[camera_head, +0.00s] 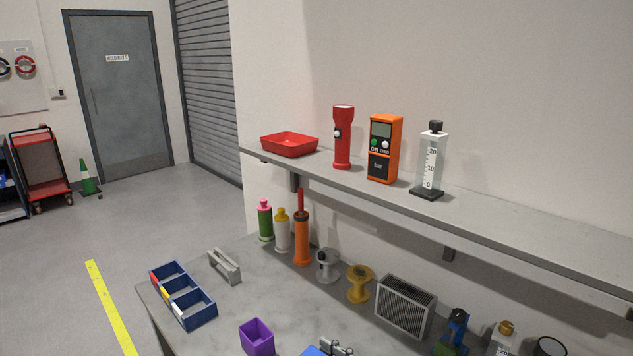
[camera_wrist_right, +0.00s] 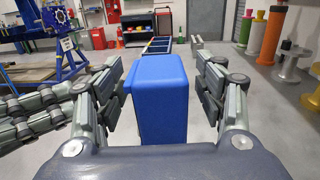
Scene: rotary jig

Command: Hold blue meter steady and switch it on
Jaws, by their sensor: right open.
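The blue meter (camera_wrist_right: 158,98) stands upright between the two fingers of my right gripper (camera_wrist_right: 160,80) in the right wrist view. The right gripper is open, with a finger on each side of the meter; a gap shows at the right finger. Grey-green jointed fingers of what looks like my left gripper (camera_wrist_right: 42,116) come in from the left edge; whether they touch the meter is hidden. In the head view only a blue top edge (camera_head: 314,351) shows at the bottom, with grey finger parts (camera_head: 337,347) beside it. The meter's face and switch are not visible.
An orange meter (camera_head: 384,150) stands on the shelf between a red torch (camera_head: 343,140) and a clear gauge (camera_head: 430,163). On the bench are a purple cup (camera_head: 257,338), a blue divided tray (camera_head: 184,297), a grey handle (camera_head: 224,266), spools and a vented box (camera_head: 405,306).

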